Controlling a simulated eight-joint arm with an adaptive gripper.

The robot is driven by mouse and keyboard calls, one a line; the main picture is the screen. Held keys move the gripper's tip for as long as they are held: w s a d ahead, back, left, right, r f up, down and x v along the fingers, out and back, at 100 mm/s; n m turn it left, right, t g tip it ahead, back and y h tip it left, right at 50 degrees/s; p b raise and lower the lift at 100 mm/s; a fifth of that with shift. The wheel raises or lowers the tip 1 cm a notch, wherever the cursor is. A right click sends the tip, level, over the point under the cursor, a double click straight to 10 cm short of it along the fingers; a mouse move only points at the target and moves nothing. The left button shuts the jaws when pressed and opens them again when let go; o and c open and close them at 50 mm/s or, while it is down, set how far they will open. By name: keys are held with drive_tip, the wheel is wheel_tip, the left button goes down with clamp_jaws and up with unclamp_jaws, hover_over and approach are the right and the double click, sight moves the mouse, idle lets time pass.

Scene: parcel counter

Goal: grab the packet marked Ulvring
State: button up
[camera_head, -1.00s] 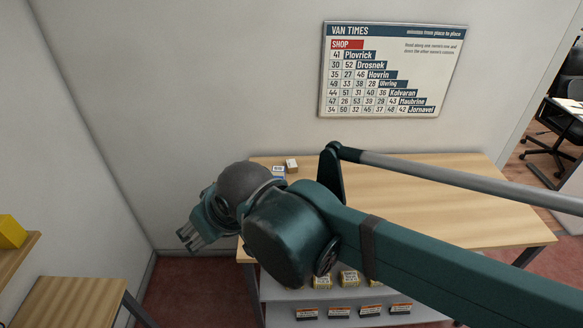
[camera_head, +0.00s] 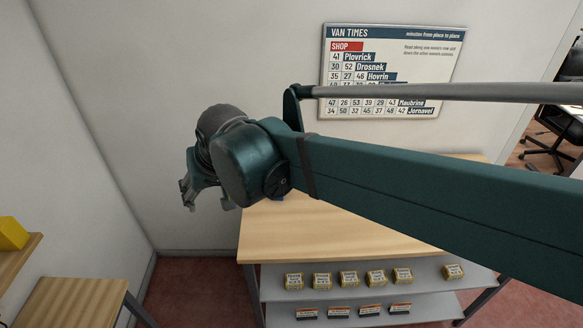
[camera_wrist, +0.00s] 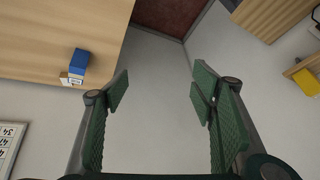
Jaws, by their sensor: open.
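No packet label is legible as Ulvring, so I cannot tell which packet it is. Several yellowish packets with pale labels, such as the leftmost one (camera_head: 293,281), sit in a row on the upper grey shelf (camera_head: 428,285) under the table. Several dark packets with red-and-white labels, such as one (camera_head: 339,312), stand on the lower shelf. In the wrist view a blue box (camera_wrist: 79,61) and a small pale box (camera_wrist: 70,78) sit on the wooden table. My gripper (camera_head: 207,200) is open and empty, raised at the table's left end; its fingers also show in the wrist view (camera_wrist: 160,95).
The wooden table (camera_head: 300,235) stands against the back wall, partly hidden by my arm. A van times board (camera_head: 392,50) hangs above. At the left are a shelf with a yellow box (camera_head: 10,234) and a low table (camera_head: 70,295). Red floor (camera_head: 195,290) lies clear between.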

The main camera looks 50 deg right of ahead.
drive_tip(key=w+d+f+m+g+p, duration=0.1)
drive_tip(key=w+d+f+m+g, duration=0.1)
drive_tip(key=w+d+m, duration=0.55)
drive_tip(key=w+d+f+m+g+p, duration=0.1)
drive_tip(key=w+d+f+m+p, duration=0.15)
drive_tip(key=w+d, duration=0.9)
drive_tip(key=d+f+m+g, duration=0.1)
drive_tip(key=d+f+m, duration=0.2)
drive_tip(key=d, duration=0.6)
drive_tip(key=s+d+f+m+g+p, duration=0.1)
drive_tip(key=d+f+m, duration=0.3)
drive_tip(key=d+f, duration=0.3)
drive_tip(key=d+f+m, duration=0.3)
drive_tip(key=d+f, duration=0.3)
drive_tip(key=d, duration=0.6)
drive_tip(key=shift+s+d+g+y, duration=0.35)
drive_tip(key=shift+g+y, duration=0.05)
drive_tip(key=shift+s+d+f+m, duration=0.1)
drive_tip(key=shift+d+f+m, duration=0.2)
drive_tip(key=shift+d+f, duration=0.1)
drive_tip(key=shift+a+f, duration=0.1)
drive_tip(key=shift+f, duration=1.15)
drive_tip(key=shift+f, duration=0.1)
